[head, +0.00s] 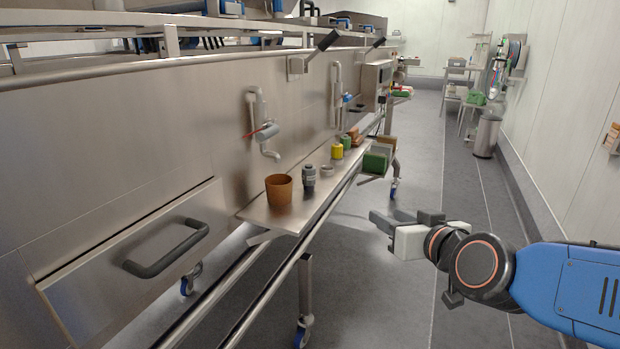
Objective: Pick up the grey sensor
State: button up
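A small dark grey cylinder (309,176), which looks like the grey sensor, stands upright on the narrow steel shelf (290,217) along the conveyor's side. It is just right of an orange-brown cup. My gripper (397,213) is at the right, over the floor and apart from the shelf. Its two dark fingers stand apart, with nothing seen between them. The sensor is fully in view and nothing touches it.
The orange-brown cup (279,189) stands close left of the sensor. A small pale ring (327,170) and a yellow can (337,151) stand farther along. A green box (375,162) sits near the shelf's far end. A pipe with a tap (262,128) hangs above. The aisle floor is clear.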

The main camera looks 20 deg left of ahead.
aim_at(310, 171)
jog(key=s+a+r+t, duration=0.1)
jog(key=s+a+t, duration=0.1)
jog(key=a, duration=0.5)
jog(key=s+a+r+t, duration=0.2)
jog(key=a, duration=0.4)
jog(key=x, duration=1.2)
jog(key=shift+w+a, duration=0.25)
jog(key=shift+x, duration=2.6)
jog(key=shift+s+a, duration=0.1)
jog(key=shift+a, duration=0.1)
grip_shut()
notch_tip(310, 171, up, 18)
